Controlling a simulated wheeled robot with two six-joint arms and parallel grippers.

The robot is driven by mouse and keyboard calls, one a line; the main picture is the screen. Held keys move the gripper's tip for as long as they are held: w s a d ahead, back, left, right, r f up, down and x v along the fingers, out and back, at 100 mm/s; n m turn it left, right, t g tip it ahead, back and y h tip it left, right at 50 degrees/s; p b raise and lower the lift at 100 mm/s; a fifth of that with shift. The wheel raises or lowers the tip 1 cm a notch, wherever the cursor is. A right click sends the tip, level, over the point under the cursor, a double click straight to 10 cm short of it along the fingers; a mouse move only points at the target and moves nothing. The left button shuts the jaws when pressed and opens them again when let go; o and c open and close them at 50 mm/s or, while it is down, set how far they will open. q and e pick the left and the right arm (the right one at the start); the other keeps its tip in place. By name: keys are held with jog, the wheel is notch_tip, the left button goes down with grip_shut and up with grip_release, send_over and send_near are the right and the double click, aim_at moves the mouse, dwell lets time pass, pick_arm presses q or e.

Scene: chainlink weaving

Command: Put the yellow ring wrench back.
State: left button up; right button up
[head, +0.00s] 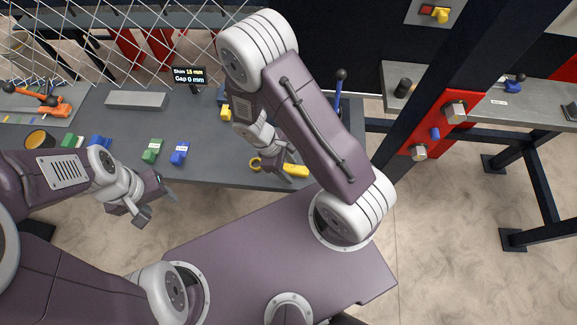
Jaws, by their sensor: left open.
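The yellow ring wrench (295,171) is at the front right of the grey bench. Its ring end (255,164) shows to the left of my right gripper and its handle to the right. My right gripper (272,160) is over the wrench's middle and hides it. I cannot tell whether its fingers are closed on the wrench or whether the wrench touches the bench. My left gripper (158,204) is open and empty, in front of the bench's front edge.
Green (152,150) and blue (180,153) blocks lie on the bench (215,172). A grey bar (136,100) lies behind them, below the chainlink mesh (130,40). A small display (189,75) reads "Shim 15 mm, Gap 0 mm". A red panel with bolts (434,133) is on the right post.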

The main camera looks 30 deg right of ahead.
jog(key=shift+w+f, duration=0.1)
jog(key=shift+w, duration=0.1)
jog(key=shift+w+d+f+b, duration=0.1)
jog(key=shift+w+f+b, duration=0.05)
jog(key=shift+f+b, duration=0.15)
jog(key=s+v, duration=0.1)
jog(key=v, duration=0.8)
jog(key=s+d+r+m+t+y, duration=0.2)
jog(key=d+r+m+t+y, duration=0.25)
jog(key=m, duration=0.65)
jog(key=b, duration=0.6)
send_over(290, 168)
jog(key=shift+g+h, duration=0.35)
notch_tip(290, 168, down, 5)
jog(key=shift+r, duration=0.25)
jog(key=shift+r+p, duration=0.3)
jog(key=shift+r, duration=0.05)
pick_arm(q)
notch_tip(290, 168, down, 6)
jog(key=shift+w, duration=0.25)
pick_arm(e)
jog(key=shift+s, duration=0.15)
pick_arm(q)
jog(key=shift+d, duration=0.1)
pick_arm(e)
jog(key=shift+r, duration=0.1)
